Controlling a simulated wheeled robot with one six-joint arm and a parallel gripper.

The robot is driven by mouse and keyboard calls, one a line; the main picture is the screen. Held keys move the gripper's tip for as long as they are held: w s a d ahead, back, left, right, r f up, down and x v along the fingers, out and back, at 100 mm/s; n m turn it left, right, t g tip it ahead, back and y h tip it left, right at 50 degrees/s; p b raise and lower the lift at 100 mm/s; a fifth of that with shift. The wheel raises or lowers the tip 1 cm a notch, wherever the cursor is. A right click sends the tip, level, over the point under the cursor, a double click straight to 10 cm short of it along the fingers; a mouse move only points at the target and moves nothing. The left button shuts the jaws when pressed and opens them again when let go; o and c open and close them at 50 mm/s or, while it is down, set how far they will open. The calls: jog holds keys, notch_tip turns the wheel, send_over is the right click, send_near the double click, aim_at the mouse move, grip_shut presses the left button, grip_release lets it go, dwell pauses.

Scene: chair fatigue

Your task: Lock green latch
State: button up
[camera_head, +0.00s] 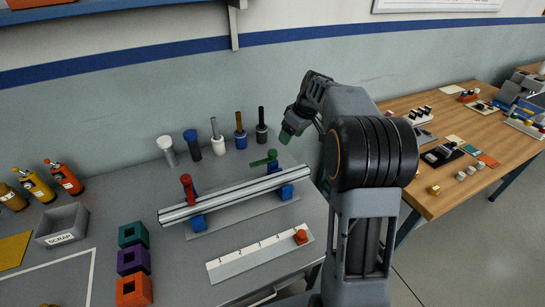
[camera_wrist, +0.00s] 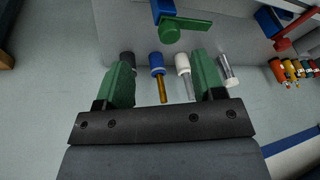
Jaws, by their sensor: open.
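The green latch (camera_head: 264,159) sits at the right part of a silver rail fixture (camera_head: 237,195), its arm pointing left in the head view. In the wrist view the green latch (camera_wrist: 186,24) shows at the top, beyond my fingertips, its arm pointing right. My gripper (camera_head: 287,132) is above and a little right of the latch in the head view, apart from it. In the wrist view my gripper (camera_wrist: 162,72) is open and empty, with green fingers spread. A red latch (camera_head: 187,187) stands upright at the rail's left part.
Several handled tools, including a blue one (camera_head: 192,143) and a white one (camera_head: 217,145), stand behind the rail near my gripper. A white scale (camera_head: 260,254) with an orange slider (camera_head: 300,237) lies in front. Coloured blocks (camera_head: 133,260) and a scrap bin (camera_head: 62,223) are at left.

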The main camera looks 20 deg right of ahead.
aim_at(273, 151)
jog(key=w+a+f+n, duration=0.1)
jog(key=f, duration=0.2)
jog(key=w+a+f+n, duration=0.1)
jog(key=a+f, duration=0.1)
jog(key=f, duration=0.1)
jog(key=w+a+f+n, duration=0.2)
jog(key=f, duration=0.1)
jog(key=shift+f+y, duration=0.3)
jog(key=shift+f, duration=0.05)
jog(key=shift+c, duration=0.2)
grip_shut()
dwell(0.6)
